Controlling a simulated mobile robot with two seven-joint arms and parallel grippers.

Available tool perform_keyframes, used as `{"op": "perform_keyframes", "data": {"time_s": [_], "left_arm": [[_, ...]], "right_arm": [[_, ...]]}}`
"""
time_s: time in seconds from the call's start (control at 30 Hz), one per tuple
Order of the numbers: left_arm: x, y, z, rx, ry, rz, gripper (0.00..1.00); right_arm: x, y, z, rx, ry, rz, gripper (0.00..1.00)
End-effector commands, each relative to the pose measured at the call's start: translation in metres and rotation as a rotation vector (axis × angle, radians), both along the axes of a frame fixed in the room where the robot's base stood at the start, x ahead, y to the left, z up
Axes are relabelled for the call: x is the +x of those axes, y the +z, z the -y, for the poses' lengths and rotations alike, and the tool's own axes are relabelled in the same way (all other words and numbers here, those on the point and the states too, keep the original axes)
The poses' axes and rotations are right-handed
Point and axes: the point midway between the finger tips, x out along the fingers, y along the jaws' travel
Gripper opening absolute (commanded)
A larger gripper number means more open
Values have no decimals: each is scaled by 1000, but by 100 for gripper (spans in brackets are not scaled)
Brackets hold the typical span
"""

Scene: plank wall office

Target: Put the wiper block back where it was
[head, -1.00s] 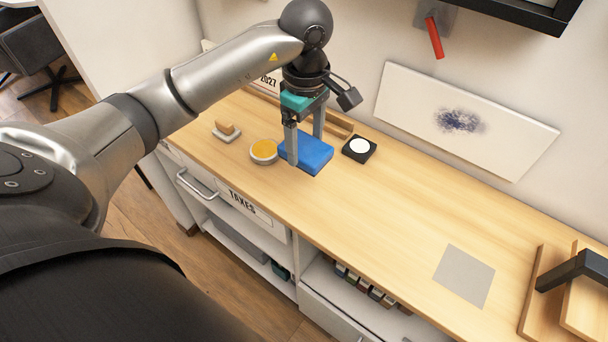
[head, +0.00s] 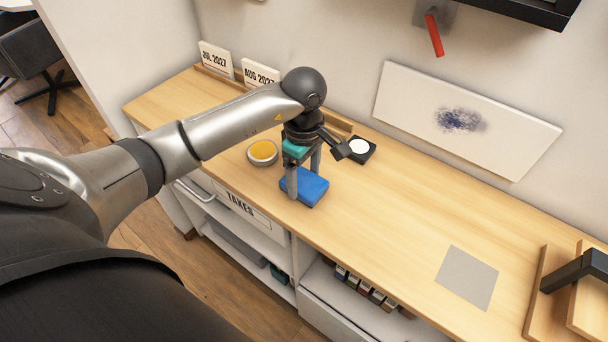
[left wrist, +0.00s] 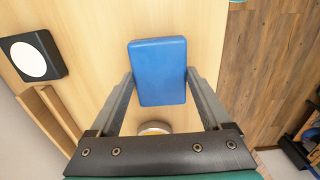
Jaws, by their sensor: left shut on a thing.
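The blue block (head: 306,191), which I take for the wiper block, is a flat rectangular pad near the front edge of the wooden desk (head: 390,215). My left gripper (head: 303,182) is shut on it, pointing down. In the left wrist view the blue block (left wrist: 159,70) sits between the two fingers, with desk surface around it. I cannot tell whether its underside touches the desk. A whiteboard (head: 465,121) with a dark blue smudge leans at the wall. My right gripper is not in view.
A round yellow-topped tin (head: 262,152) stands left of the block, and a black square with a white disc (head: 359,149) behind it. A grey square (head: 466,278) lies farther right, before wooden boards (head: 565,290). The desk between is clear. Calendar cards (head: 216,60) stand at the back.

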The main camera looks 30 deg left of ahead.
Motion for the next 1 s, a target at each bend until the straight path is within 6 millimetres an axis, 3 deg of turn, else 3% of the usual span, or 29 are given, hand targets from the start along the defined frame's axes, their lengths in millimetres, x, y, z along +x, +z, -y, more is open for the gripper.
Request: {"op": "perform_keyframes", "data": {"time_s": [0.1,0.13,0.27,0.63,1.0], "left_arm": [[0,-4,0,1,-1,0,30],[0,-4,0,0,-1,-1,85],[0,-3,0,0,0,-1,100],[0,4,0,0,0,1,100],[1,80,-1,3,0,4,100]], "right_arm": [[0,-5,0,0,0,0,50],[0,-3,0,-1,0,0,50],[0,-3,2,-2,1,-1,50],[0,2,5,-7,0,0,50],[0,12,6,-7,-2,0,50]]}}
